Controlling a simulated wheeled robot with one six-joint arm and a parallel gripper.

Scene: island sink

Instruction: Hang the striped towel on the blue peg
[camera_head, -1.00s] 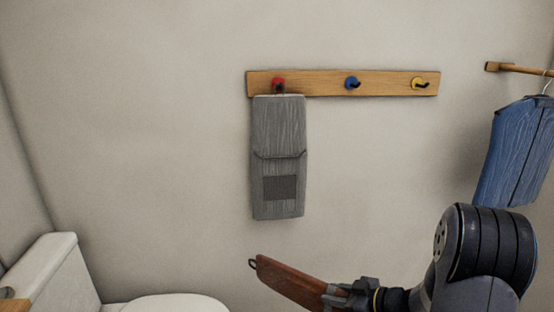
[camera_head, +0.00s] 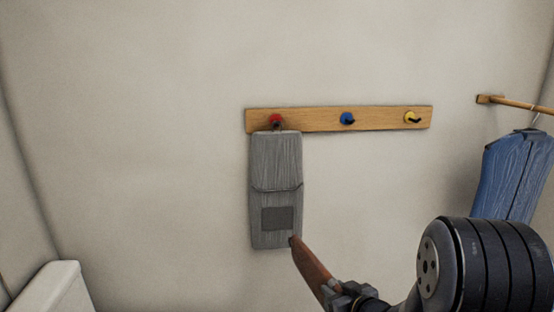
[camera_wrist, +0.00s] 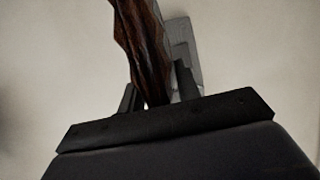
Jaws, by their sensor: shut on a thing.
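My gripper (camera_head: 338,291) is shut on a brown towel (camera_head: 313,268), low in the head view. The towel slants up and to the left, and its dark tip overlaps the lower right corner of the hanging grey cloth in the picture. In the wrist view the towel (camera_wrist: 148,50) rises between the two fingers, with dark streaks along it; clear stripes are hard to make out. The blue peg (camera_head: 347,118) is the middle one on a wooden rail (camera_head: 310,119), above and apart from the towel. Nothing hangs on the blue peg.
A grey pocketed cloth (camera_head: 276,165) hangs from the red peg (camera_head: 275,120). The yellow peg (camera_head: 411,117) is bare. A blue garment (camera_head: 510,175) hangs from a wooden rod (camera_head: 520,103) at right. A white tank (camera_head: 55,290) stands lower left. The wall below the blue peg is clear.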

